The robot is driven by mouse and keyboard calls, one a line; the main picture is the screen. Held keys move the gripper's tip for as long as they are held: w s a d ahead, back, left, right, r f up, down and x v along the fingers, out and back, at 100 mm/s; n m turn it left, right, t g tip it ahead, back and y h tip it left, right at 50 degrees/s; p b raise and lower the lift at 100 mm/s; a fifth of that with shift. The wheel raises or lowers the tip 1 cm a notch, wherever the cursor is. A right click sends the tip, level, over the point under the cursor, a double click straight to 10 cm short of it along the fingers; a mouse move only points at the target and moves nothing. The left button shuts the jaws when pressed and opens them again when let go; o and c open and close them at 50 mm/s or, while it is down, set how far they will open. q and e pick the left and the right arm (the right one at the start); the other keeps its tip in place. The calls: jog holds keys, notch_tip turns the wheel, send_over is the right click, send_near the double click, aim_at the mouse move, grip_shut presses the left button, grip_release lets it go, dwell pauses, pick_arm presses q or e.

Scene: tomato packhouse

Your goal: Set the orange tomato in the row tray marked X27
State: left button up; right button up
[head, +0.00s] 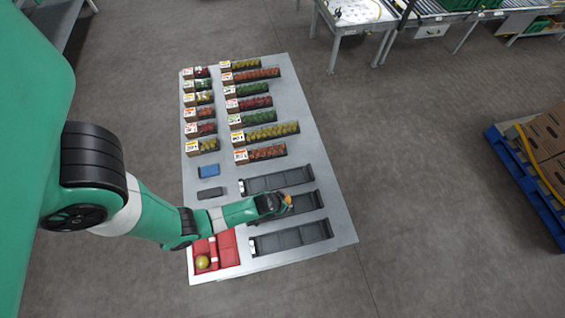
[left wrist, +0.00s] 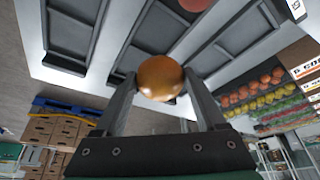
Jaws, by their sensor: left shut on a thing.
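My left gripper (head: 287,202) is shut on the orange tomato (head: 288,199), and the left wrist view shows the tomato (left wrist: 160,78) between the two fingers. The gripper is over the middle of three long dark row trays (head: 308,203). The back row tray (head: 276,180) and the front row tray (head: 290,238) lie on either side and look empty. Small white tags sit at the trays' left ends, too small to read, so I cannot tell which is X27. The arm hides part of the middle tray. My right gripper is not in view.
A red tray (head: 230,252) at the table's front left holds a yellowish tomato (head: 203,262). Filled, labelled boxes (head: 262,133) stand farther back. A blue block (head: 208,171) and a dark block (head: 210,193) lie left of the trays. A reddish round thing (left wrist: 193,4) is cut off by the wrist view's top edge.

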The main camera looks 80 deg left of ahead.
pick_arm(q)
notch_tip(320, 180, down, 6)
jog(key=b, duration=0.6)
jog(key=shift+f, duration=0.25)
jog(key=o, duration=0.7)
jog(key=shift+c, duration=0.2)
jog(key=shift+r, duration=0.1)
jog(key=shift+r+p, duration=1.75)
jog(key=shift+p, duration=0.15)
